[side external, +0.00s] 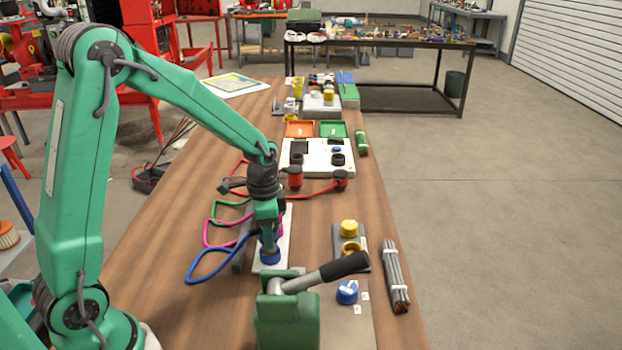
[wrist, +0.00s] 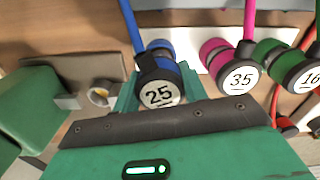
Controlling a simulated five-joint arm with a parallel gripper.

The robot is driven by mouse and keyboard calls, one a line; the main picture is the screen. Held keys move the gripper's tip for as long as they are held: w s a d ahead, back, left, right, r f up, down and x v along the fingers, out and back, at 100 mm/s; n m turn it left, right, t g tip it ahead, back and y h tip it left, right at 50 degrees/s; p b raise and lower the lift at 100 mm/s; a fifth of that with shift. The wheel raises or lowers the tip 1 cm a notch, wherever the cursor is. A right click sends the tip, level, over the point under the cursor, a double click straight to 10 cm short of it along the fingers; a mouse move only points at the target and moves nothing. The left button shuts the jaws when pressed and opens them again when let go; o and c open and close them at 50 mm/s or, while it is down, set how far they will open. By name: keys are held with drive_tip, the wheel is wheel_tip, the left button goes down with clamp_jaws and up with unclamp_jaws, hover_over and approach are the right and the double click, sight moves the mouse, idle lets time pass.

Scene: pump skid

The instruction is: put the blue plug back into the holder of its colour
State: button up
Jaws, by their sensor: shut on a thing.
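The blue plug (wrist: 160,94) has a black body, a white face marked 25 and a blue cable. In the wrist view it sits between the green jaws of my gripper (wrist: 159,86), which is shut on it. A blue part (wrist: 158,45), which looks like the blue holder, shows just behind the plug. In the side view my gripper (side external: 268,238) points down over the white plate (side external: 285,228), with blue at its tip. The blue holder (side external: 270,258) shows directly below the jaws. The jaws hide the contact, so I cannot tell whether the plug is inside it.
A magenta plug (wrist: 240,75) marked 35 and a green plug (wrist: 300,78) stand close to the right in the wrist view. A green block with a black-handled lever (side external: 288,315) stands in front. Looped cables (side external: 205,268) lie to the left.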

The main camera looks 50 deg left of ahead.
drive_tip(key=shift+f, duration=1)
idle(0.4)
drive_tip(key=o, duration=1.2)
drive_tip(key=shift+r, duration=0.15)
drive_tip(key=shift+r, duration=3.75)
drive_tip(key=shift+r, duration=0.1)
